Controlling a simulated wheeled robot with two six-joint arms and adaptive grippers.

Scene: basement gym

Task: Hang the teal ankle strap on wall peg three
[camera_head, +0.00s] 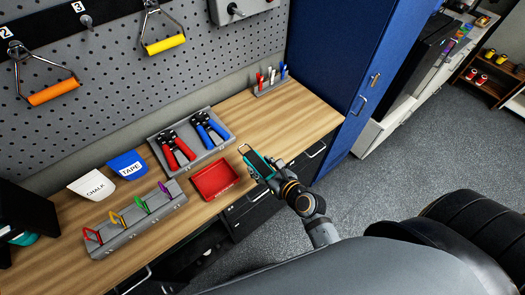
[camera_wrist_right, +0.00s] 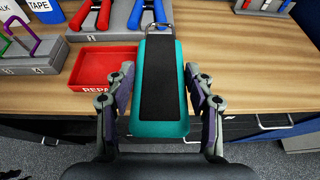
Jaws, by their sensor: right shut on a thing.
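The teal ankle strap (camera_head: 258,163) is in my right gripper (camera_head: 279,176), over the front edge of the wooden bench. In the right wrist view the strap (camera_wrist_right: 174,95) has a black pad and a metal ring at its far end. The fingers of my right gripper (camera_wrist_right: 160,97) stand on both sides of the strap. Wall peg three (camera_head: 87,21) is under the label 3 on the pegboard, at the upper left of the head view, and is empty. It is well away from the strap. My left gripper is not in view.
An orange handle (camera_head: 54,92) and a yellow handle (camera_head: 165,44) hang on either side of peg three. The bench (camera_head: 290,112) holds a red tray (camera_head: 215,179), a grey tray with red and blue grips (camera_head: 159,142), and a rack of coloured clips (camera_head: 127,233). A blue cabinet (camera_head: 345,65) stands right.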

